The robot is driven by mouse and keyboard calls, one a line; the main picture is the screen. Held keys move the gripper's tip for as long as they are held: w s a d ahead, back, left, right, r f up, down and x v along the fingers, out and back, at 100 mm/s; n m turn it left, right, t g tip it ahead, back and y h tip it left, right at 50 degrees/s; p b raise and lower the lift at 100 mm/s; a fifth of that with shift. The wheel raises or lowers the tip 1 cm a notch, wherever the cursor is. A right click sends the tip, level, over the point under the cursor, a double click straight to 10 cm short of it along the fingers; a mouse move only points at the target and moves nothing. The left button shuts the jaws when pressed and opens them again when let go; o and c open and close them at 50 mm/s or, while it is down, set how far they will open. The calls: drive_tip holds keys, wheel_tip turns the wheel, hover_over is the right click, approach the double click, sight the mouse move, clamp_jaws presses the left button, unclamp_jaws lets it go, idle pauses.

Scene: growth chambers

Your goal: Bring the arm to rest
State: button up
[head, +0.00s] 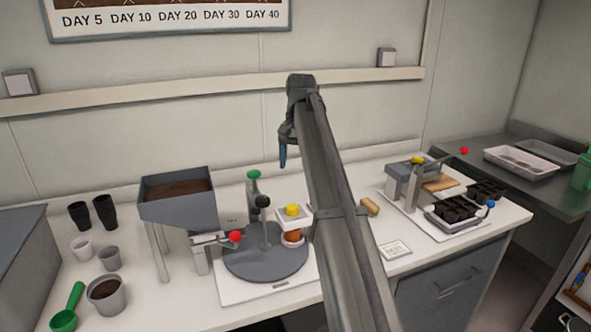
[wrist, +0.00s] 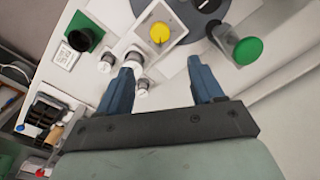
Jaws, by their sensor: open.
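My gripper (head: 283,158) is up above the back of the bench in the head view, at the end of my raised arm, pointing down. In the wrist view its two blue fingers (wrist: 157,92) are spread apart with nothing between them. My arm crosses the middle of the head view and hides part of the bench behind it. Below the gripper stands a round grey turntable (head: 250,262) with a yellow-topped white unit (head: 292,214) over an orange pot. The yellow top also shows in the wrist view (wrist: 159,33). The gripper touches nothing that I can see.
A soil hopper (head: 177,190) stands left of the turntable, with black and grey cups (head: 104,211) and a green scoop (head: 68,315). At right is a lever press (head: 405,180) beside a black cell tray (head: 457,215). A wall rail (head: 200,92) runs behind.

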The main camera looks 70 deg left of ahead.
idle(0.6)
